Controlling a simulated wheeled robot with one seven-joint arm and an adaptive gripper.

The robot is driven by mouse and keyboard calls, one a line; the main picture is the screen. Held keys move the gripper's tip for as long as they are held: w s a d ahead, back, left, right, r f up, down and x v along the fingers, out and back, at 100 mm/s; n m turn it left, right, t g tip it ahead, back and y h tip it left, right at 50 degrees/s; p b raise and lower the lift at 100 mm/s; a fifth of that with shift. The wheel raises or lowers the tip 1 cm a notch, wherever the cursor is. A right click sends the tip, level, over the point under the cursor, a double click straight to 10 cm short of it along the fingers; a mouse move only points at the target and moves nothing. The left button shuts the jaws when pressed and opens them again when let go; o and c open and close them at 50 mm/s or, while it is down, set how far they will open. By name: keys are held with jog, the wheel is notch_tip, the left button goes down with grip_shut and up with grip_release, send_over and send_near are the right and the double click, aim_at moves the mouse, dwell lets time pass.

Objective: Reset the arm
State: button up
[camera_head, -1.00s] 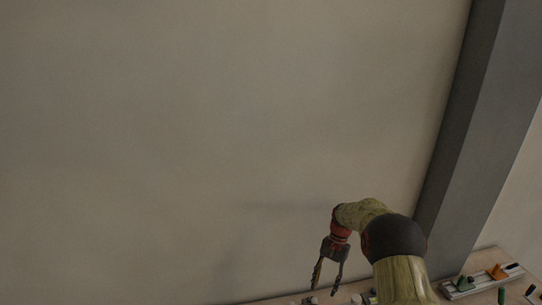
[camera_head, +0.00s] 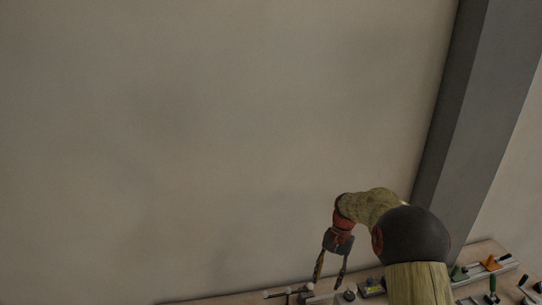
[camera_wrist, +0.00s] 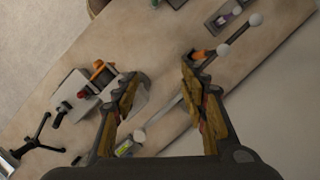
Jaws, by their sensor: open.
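My gripper (camera_head: 331,281) hangs at the end of my bent arm in the head view, pointing down above the back of a wooden table (camera_head: 220,299).
A grey pillar (camera_head: 470,100) and a plain wall (camera_head: 200,130) stand behind the table. Small tools with green (camera_head: 459,273) and orange (camera_head: 490,263) parts lie at the right. The wrist view shows a grey device with an orange spool (camera_wrist: 103,73) and a black tripod-like stand (camera_wrist: 38,135).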

jog(key=s+r+n+t+h+b, duration=0.1)
jog(key=s+r+n+t+b, duration=0.1)
jog(key=s+r+b, duration=0.5)
jog(key=s+r+n+t+b, duration=0.1)
jog(key=s+r+t+b, duration=0.15)
jog(key=s+b, duration=0.4)
jog(key=s+f+n+t+b, duration=0.1)
jog(key=s+f+t+b, duration=0.1)
jog(key=s, duration=0.8)
jog(key=s+f+n+t+h+b, duration=0.1)
jog(key=s+f+b, duration=0.4)
jog(key=s, duration=0.5)
jog(key=shift+s+a+f+n+t+b, duration=0.15)
jog(key=shift+s+n+t+b, duration=0.2)
jog(key=shift+t+b, duration=0.2)
